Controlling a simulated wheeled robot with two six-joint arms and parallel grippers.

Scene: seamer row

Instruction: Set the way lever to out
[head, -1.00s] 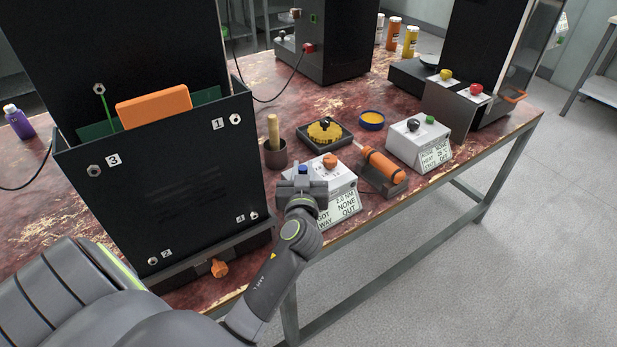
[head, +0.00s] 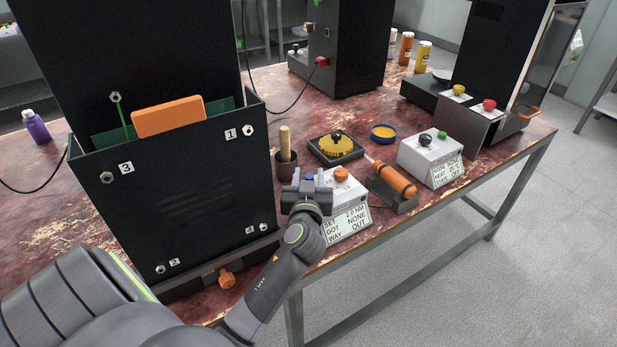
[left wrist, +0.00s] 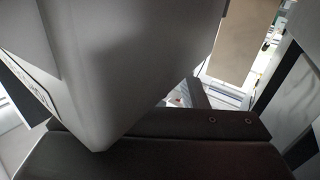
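The white control box (head: 352,197) stands at the table's front edge. Its front display (head: 346,224) reads SET 2.0 NM, GOT NONE, WAY OUT. On its top are an orange knob (head: 340,174) and a small blue part (head: 310,177), mostly hidden by my gripper; I cannot tell whether it is the way lever. My left gripper (head: 307,178) is at the box's left top, in front of the blue part. Whether it touches or grips it is unclear. The left wrist view shows a pale surface (left wrist: 125,65) very close, and no clear fingertips. My right gripper is not in view.
A large black cabinet (head: 190,200) stands close left of my gripper, with an orange block (head: 168,118) in its top. An orange-handled tool in a holder (head: 392,185) is just right of the box. A cup (head: 286,172) and a tray with a yellow gear (head: 335,147) are behind.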

